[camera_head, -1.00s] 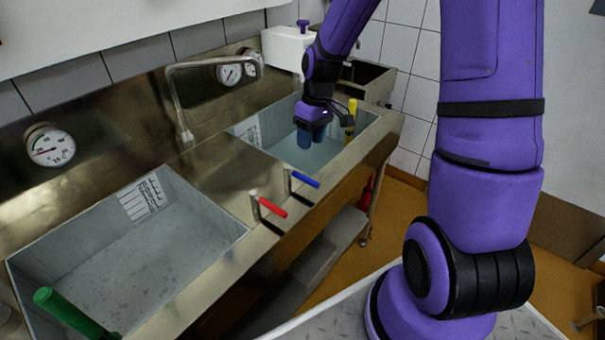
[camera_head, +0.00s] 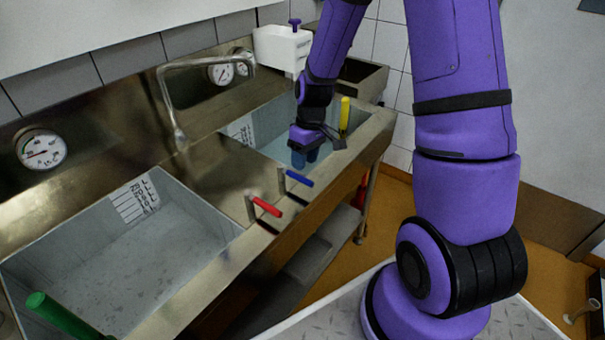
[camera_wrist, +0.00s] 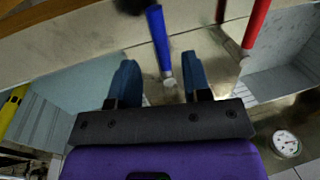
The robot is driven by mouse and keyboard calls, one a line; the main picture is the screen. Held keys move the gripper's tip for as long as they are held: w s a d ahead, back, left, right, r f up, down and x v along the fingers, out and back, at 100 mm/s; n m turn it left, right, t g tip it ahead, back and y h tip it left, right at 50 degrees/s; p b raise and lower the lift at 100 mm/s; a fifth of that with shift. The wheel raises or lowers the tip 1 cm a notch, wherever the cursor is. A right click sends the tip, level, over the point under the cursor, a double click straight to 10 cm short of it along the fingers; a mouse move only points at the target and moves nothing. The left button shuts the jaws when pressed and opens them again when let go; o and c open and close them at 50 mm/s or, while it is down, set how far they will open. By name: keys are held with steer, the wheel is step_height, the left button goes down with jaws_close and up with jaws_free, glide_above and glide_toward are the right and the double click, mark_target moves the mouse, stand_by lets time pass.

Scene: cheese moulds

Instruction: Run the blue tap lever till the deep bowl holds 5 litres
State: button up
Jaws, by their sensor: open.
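The blue tap lever (camera_head: 299,177) sticks out at the sink's front edge, beside the red lever (camera_head: 266,207). My gripper (camera_head: 304,158) is over the near side of the right basin (camera_head: 270,110), fingers pointing down, close behind the blue lever. In the wrist view the blue lever (camera_wrist: 159,38) lies ahead of and between the open blue fingers of my gripper (camera_wrist: 158,66), with nothing clasped.
The left basin (camera_head: 170,265) has a scale on its back wall and a green handle (camera_head: 62,315) at its near corner. A yellow handle (camera_head: 344,115) stands at the right basin's far end. Dials and a white container (camera_head: 280,47) are at the back.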

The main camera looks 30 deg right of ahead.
mark_target(302, 177)
steer(key=shift+s+a+f, duration=0.1)
steer(key=shift+a+f, duration=0.15)
steer(key=shift+f, duration=1)
steer(key=shift+s+a+f, duration=0.1)
steer(key=shift+a+f, duration=0.1)
steer(key=shift+f, duration=1)
steer(key=shift+c, duration=0.2)
jaws_close()
